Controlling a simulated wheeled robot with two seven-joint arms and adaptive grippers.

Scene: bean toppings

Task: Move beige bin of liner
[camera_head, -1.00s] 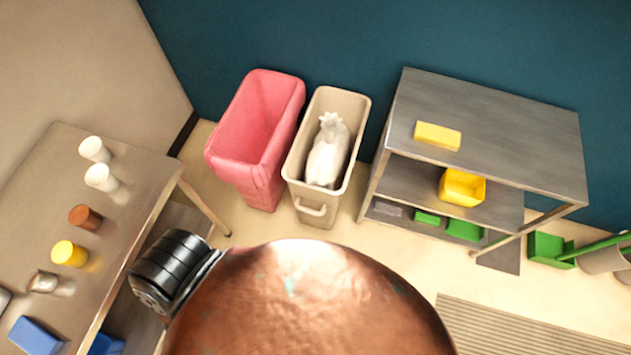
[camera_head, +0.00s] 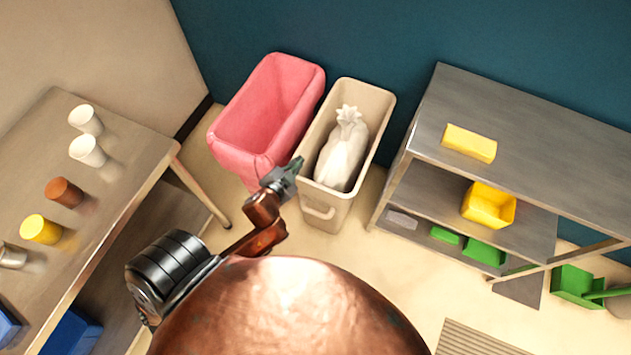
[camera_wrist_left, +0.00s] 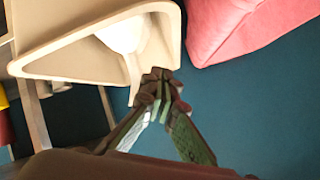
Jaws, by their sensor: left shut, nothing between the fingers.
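The beige bin (camera_head: 319,199) stands on the floor against the teal wall, with a tied white liner bag (camera_head: 341,157) inside it. My left gripper (camera_head: 296,164) is shut and empty. In the head view it appears at the bin's near left corner, between the beige bin and the pink bin. In the left wrist view the closed fingertips (camera_wrist_left: 157,77) overlap the edge of the beige bin (camera_wrist_left: 75,52), and the white bag (camera_wrist_left: 122,32) shows inside; I cannot tell whether they touch the rim. My right gripper is not in view.
A pink bin (camera_head: 262,108) stands just left of the beige bin. A metal shelf (camera_head: 545,120) with yellow and green items is on the right. A metal table (camera_head: 110,180) with cups is on the left. Floor is clear in front of the bins.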

